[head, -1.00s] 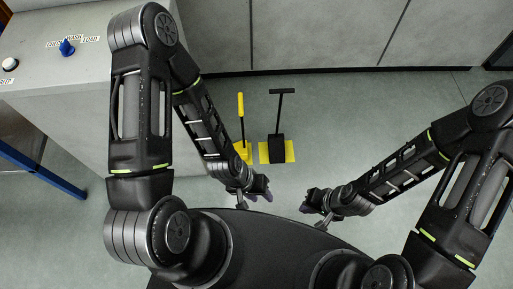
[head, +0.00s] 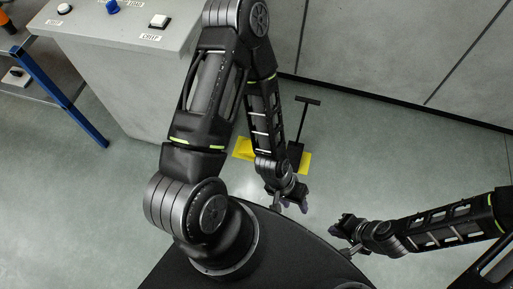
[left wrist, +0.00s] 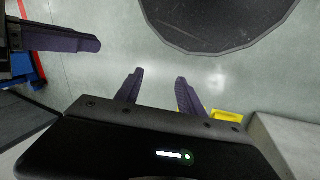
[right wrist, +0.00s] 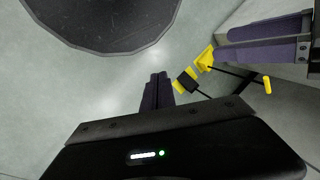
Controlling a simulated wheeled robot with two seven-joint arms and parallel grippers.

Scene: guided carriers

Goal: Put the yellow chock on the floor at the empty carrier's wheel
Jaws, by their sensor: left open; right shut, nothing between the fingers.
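The yellow chock (right wrist: 205,58) stands on the floor in the right wrist view, its long dark handle ending in a yellow grip (right wrist: 267,86). In the head view my left arm hides most of it; a yellow patch (head: 243,149) shows beside the arm. A black chock (head: 296,152) with a T-handle stands beside it on a yellow mat (head: 305,162). My left gripper (head: 294,198) is open and empty, nearer to me than the chocks. My right gripper (head: 340,228) is shut and empty, further right, apart from both chocks. I cannot make out an empty carrier or its wheel.
A grey cabinet (head: 130,75) with a blue knob (head: 113,7) and buttons stands at the left. A grey panelled wall (head: 380,50) closes the back. Floor at the right is clear.

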